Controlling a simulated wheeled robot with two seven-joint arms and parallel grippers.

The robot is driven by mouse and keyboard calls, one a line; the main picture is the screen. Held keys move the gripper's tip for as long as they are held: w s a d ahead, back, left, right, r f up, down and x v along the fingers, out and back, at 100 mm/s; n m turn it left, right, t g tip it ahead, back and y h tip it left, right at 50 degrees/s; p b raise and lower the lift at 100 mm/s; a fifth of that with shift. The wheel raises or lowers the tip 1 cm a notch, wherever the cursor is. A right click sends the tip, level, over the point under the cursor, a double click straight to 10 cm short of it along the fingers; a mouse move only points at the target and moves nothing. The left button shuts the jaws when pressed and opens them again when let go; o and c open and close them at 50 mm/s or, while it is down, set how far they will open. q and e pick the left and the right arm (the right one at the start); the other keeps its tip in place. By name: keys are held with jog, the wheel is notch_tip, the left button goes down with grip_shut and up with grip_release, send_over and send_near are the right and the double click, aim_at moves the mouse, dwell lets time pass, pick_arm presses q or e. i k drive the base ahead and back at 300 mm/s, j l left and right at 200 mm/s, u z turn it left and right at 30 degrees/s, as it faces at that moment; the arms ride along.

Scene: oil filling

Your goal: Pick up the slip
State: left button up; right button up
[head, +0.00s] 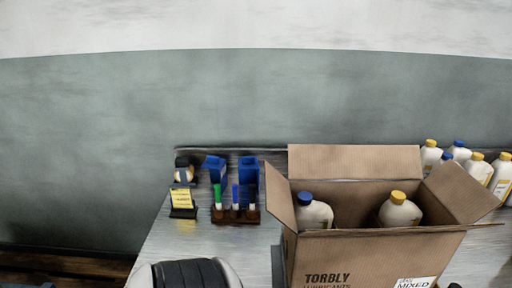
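A small yellow paper pad (182,197), with what looks like writing on it, leans on a black stand (184,212) at the left end of the table. It is the most slip-like thing in view, but I cannot tell whether it is the slip. A white label (412,283) marked MIXED is on the front of the cardboard box (330,262), cut off by the bottom edge. Neither of my grippers can be made out in the head view.
The open box holds a blue-capped bottle (313,213) and a yellow-capped bottle (399,211). Several bottles (478,169) stand behind it at right. A brown holder with pens (236,216) and blue containers (215,168) stand beside the pad.

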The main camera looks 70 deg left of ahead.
aim_at(181, 196)
jog(key=u, duration=0.45)
jog(key=j+u, duration=0.1)
jog(key=u, duration=1.25)
jog(key=j+u, duration=0.1)
jog(key=u, duration=0.4)
jog(key=i+u, duration=0.1)
jog(key=u, duration=0.35)
jog(key=j+u, duration=0.1)
jog(key=j, duration=0.25)
